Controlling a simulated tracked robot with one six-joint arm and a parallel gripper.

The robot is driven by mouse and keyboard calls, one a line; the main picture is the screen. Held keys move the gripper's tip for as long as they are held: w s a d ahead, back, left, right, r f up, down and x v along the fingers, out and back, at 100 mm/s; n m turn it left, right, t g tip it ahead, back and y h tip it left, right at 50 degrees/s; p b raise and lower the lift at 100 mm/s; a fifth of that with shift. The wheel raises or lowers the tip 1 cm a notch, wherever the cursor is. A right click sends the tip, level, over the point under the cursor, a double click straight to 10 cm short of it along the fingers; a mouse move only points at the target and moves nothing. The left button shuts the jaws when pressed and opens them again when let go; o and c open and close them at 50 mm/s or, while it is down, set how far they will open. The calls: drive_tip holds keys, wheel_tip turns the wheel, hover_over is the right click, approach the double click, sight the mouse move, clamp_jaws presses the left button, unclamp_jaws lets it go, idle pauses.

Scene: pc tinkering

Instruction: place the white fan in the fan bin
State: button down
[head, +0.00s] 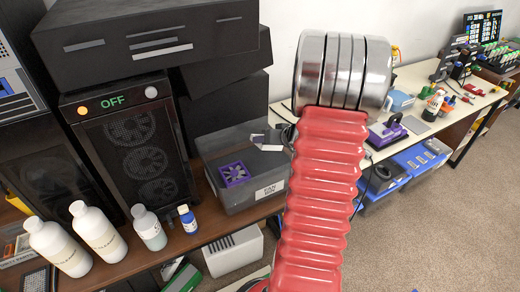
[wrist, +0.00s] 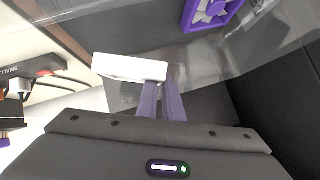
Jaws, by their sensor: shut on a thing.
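The fan bin (head: 225,193) is a grey see-through box with a label on its front, on the brown shelf in the head view. Its wall also shows in the wrist view (wrist: 265,35). In the wrist view my gripper (wrist: 160,88) has its two purple fingers shut on the white fan (wrist: 130,67), seen edge-on as a thin white slab. The fan is over the bin's opening; its exact height above the floor cannot be told. In the head view my red arm hides most of the gripper, with a small pale part at the bin's back right.
A purple fan (head: 234,174) lies in the bin and shows in the wrist view (wrist: 211,10). Left of the bin are a blue bottle (head: 187,219) and several white bottles (head: 98,233). A black PC case (head: 137,150) stands behind them. A cluttered bench (head: 430,120) is at right.

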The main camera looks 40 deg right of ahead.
drive_tip(key=shift+f, duration=1.85)
drive_tip(key=c, duration=1.9)
unclamp_jaws()
drive_tip(key=v, duration=1.2)
